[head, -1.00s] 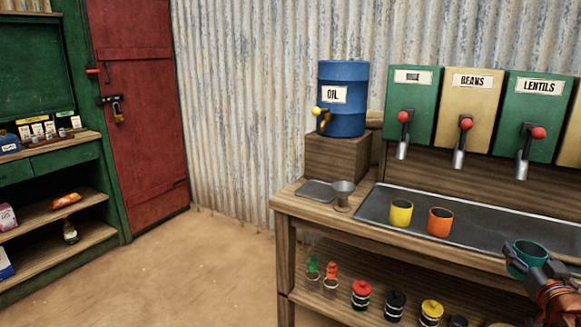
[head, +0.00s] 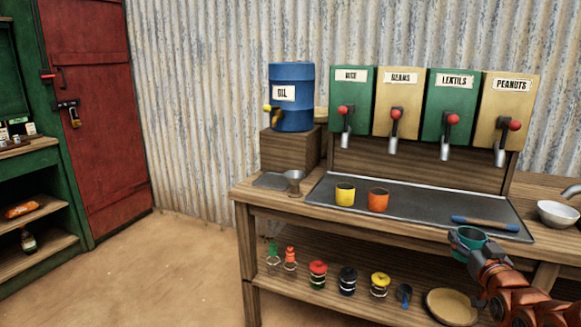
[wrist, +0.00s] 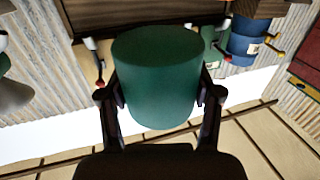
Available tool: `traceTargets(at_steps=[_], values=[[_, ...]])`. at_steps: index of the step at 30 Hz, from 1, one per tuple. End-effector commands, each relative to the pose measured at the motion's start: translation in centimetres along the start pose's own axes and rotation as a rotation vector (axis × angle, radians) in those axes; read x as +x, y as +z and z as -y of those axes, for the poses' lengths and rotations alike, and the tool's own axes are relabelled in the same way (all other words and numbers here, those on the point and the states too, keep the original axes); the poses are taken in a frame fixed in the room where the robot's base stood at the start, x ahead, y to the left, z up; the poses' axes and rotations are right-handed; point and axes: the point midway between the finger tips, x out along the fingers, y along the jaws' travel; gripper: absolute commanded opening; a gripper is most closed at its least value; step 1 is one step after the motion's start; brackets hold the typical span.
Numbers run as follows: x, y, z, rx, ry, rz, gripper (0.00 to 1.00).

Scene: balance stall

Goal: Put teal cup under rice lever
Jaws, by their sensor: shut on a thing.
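My gripper (head: 466,242) is shut on the teal cup (head: 471,240) at the front right edge of the counter. In the wrist view the teal cup (wrist: 157,75) sits between the two fingers and hides much of what lies behind it. The rice dispenser (head: 354,87) is the green box at the left end of the row. Its lever (head: 343,112) has a red knob, with a metal spout below it. The yellow cup (head: 345,195) stands on the metal tray beneath the rice spout. The orange cup (head: 378,200) stands just right of it.
A blue oil drum (head: 292,97) stands left.

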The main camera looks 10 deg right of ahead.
Motion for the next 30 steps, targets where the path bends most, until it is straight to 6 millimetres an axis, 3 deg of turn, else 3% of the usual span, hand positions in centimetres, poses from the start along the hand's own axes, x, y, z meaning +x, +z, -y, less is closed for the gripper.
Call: traceTargets(at_steps=[11, 20, 30], values=[[4.2, 0.8, 4.4, -0.001, -0.045, 0.001, 0.3], [8.6, 1.4, 10.5, -0.001, -0.096, 0.002, 0.3], [12.3, 1.7, 19.0, -0.001, -0.162, 0.0, 0.3]])
